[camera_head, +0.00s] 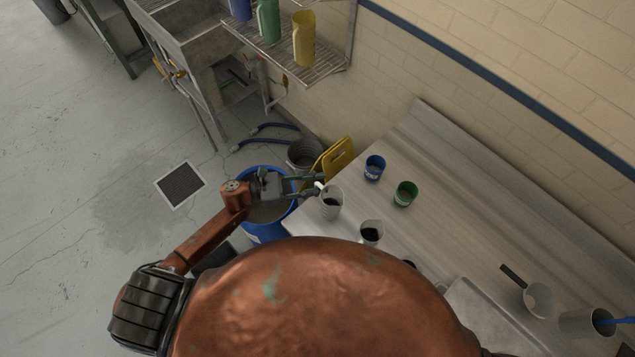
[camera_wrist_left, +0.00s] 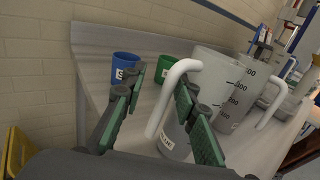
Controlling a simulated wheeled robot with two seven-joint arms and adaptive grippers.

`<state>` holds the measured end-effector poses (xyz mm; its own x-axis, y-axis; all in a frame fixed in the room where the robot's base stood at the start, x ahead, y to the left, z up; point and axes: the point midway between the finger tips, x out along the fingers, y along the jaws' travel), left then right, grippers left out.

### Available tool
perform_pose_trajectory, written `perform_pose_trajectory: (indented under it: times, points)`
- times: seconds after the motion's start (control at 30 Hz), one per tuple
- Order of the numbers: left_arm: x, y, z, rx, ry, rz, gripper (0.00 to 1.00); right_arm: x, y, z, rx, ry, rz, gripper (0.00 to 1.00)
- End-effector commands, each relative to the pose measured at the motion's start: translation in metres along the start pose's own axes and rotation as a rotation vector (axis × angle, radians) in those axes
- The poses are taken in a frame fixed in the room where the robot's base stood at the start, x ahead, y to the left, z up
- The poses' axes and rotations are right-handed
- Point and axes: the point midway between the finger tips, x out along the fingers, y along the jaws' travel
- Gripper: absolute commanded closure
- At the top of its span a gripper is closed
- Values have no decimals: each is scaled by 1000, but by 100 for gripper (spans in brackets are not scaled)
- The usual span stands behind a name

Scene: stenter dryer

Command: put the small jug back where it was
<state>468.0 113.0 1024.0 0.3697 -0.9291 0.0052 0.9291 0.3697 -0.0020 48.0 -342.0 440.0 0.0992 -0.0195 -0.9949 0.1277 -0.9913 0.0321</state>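A white, translucent jug (camera_head: 331,205) with a graduated scale stands at the left end of the metal bench; something dark shows in it. It is also close in the left wrist view (camera_wrist_left: 222,78), with its white handle towards me. My left gripper (camera_head: 318,184) is at this handle. In the left wrist view its fingers (camera_wrist_left: 160,92) are apart, one each side of the handle, with a gap on the left side. A second graduated jug (camera_head: 371,232) stands nearby, partly hidden by my body. I cannot tell which jug is the small one. My right gripper is out of view.
A blue cup (camera_head: 375,168) and a green cup (camera_head: 405,194) stand behind the jugs. A blue drum (camera_head: 264,231) is under my left wrist beside the bench (camera_head: 465,222). A ladle-like pan (camera_head: 538,300) and a metal pot (camera_head: 586,322) are at the right. The bench middle is clear.

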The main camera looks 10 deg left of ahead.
Motion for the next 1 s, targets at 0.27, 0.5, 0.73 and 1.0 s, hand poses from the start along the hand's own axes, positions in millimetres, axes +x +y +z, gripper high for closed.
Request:
perform_pose_trajectory:
  times: [0.27,0.5,0.73,1.0]
  points:
    - [-19,0,-1,0,3,1,72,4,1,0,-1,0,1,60]
    - [-71,0,-2,-1,4,1,72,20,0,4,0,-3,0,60]
    - [-108,0,0,-1,1,1,72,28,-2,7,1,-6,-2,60]
    - [-120,0,2,1,0,-1,72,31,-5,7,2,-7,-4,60]
